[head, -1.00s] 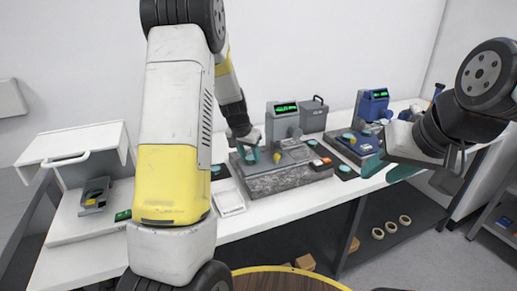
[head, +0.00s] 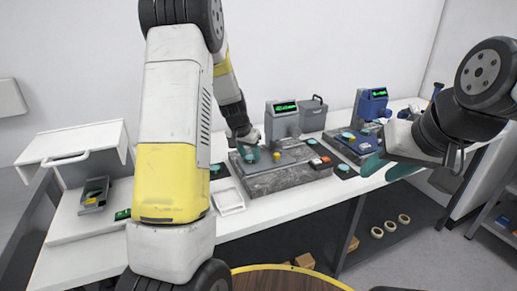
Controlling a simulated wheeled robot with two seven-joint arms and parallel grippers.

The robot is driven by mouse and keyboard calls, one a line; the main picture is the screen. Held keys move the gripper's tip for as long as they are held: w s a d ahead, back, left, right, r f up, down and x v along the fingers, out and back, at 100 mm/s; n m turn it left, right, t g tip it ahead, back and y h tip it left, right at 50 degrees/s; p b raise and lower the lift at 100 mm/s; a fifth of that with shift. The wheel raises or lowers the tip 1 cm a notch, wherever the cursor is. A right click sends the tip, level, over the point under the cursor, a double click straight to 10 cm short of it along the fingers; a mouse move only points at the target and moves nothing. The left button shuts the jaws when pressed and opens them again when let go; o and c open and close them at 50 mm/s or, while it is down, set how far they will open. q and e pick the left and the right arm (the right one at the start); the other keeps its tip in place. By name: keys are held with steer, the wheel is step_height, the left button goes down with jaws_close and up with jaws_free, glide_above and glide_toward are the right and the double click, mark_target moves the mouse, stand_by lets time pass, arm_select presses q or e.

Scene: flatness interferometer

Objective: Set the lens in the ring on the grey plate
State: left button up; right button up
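The grey instrument (head: 283,122) with a green display stands at the back of a speckled stone base (head: 262,185). The grey plate (head: 297,155) lies on that base, with small yellow and teal parts on it. A teal disc, which looks like a lens (head: 342,167), lies on a dark pad right of the base. My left gripper (head: 248,153) is low over the left end of the grey plate; its teal fingers are too small to show whether they hold a lens. My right gripper (head: 386,168) hangs at the bench's front right, its teal fingers apart and empty. The ring cannot be made out clearly.
A blue instrument (head: 371,106) stands on its own base to the right. A white tray (head: 228,200) lies left of the stone base. A grey bin (head: 313,114) stands behind. A white cabinet (head: 75,150) is at the left. My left arm hides part of the bench.

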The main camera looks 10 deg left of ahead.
arm_select(q)
steer(key=shift+o, duration=1.1)
steer(key=shift+s+a+f, duration=0.2)
steer(key=shift+s+f, duration=0.2)
steer(key=shift+f, duration=0.25)
steer(key=v, duration=0.5)
steer(key=w+v, duration=0.1)
steer(key=v, duration=0.1)
steer(key=shift+s+d+r, duration=0.15)
steer(key=shift+s+r, duration=0.05)
steer(key=shift+r, duration=0.3)
steer(key=shift+s+r, duration=0.15)
steer(key=shift+r, duration=0.3)
steer(key=s+d+r+n+h, duration=0.1)
steer(key=s+d+r, duration=0.3)
steer(key=s+r, duration=0.85)
steer(key=s+d+n+t, duration=0.1)
steer(key=s, duration=1.6)
steer(key=shift+s+d+r+n+t, duration=0.25)
steer(key=shift+d+r+n+t, duration=0.05)
steer(key=shift+r+t, duration=0.15)
